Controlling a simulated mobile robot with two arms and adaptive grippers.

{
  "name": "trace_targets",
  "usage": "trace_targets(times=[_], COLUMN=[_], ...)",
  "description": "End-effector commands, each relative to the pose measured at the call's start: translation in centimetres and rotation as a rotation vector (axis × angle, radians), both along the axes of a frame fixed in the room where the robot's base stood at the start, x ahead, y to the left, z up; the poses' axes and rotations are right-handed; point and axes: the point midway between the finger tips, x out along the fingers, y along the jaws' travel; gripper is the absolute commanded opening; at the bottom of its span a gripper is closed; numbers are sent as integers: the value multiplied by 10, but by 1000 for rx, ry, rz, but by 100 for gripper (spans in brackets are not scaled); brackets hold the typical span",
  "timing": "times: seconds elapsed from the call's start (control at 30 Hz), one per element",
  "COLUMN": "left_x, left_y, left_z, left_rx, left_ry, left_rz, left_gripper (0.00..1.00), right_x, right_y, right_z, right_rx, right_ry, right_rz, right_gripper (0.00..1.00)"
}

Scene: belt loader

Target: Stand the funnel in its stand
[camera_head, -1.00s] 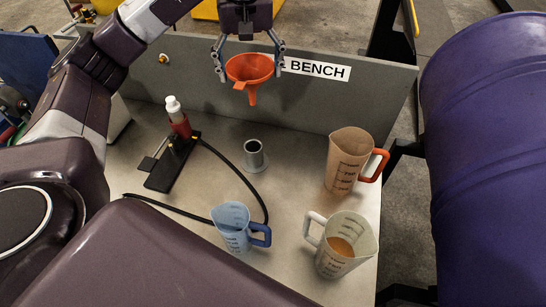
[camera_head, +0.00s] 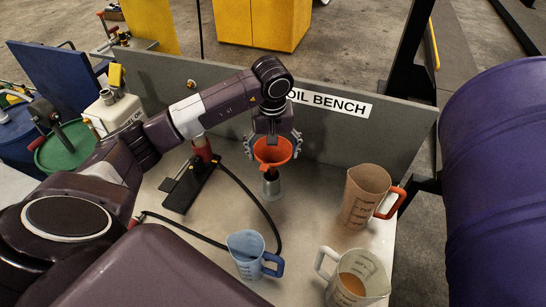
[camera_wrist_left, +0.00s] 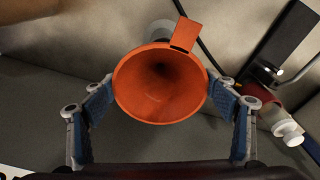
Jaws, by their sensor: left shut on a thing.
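The orange funnel (camera_head: 272,153) is held upright in my left gripper (camera_head: 273,148), with its spout pointing down. In the left wrist view I look into its wide mouth (camera_wrist_left: 158,88), with one blue-padded finger against each side of the rim. The grey metal stand (camera_head: 271,187) is on the bench, directly under the funnel. The spout's lower end meets the stand's top in the head view; I cannot tell whether it is inside. In the left wrist view the stand (camera_wrist_left: 160,28) is mostly hidden behind the funnel. My right gripper is not in view.
A blue jug (camera_head: 246,252), a white jug (camera_head: 350,282) with amber liquid and a brown jug (camera_head: 362,195) stand on the bench. A black pump base (camera_head: 188,187) with a hose is left of the stand. The grey back panel (camera_head: 385,140) rises behind.

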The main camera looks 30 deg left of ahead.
Motion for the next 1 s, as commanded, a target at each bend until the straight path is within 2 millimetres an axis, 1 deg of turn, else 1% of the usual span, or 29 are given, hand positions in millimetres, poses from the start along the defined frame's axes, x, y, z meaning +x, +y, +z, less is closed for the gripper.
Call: trace_targets(times=[0.1,0.2,0.47,0.63,0.67,0.7,0.8,1.0], left_x=[-2,-1,0,0,0,0,0,0], left_y=[0,-1,0,0,0,0,0,0], left_z=[-16,-29,-32,-37,-35,-35,-35,-35], left_rx=[-1,-2,-1,-1,-1,-1,-1,-1], left_ry=[7,4,1,1,1,1,1,1], left_rz=[1,0,0,0,0,0,0,0], left_gripper=[55,55,55,55,82,86,96,96], right_x=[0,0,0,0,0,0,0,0], right_y=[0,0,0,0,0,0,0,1], right_z=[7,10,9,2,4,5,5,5], right_rx=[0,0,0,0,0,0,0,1], right_ry=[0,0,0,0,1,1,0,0], right_rz=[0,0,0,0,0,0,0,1], right_gripper=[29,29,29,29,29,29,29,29])
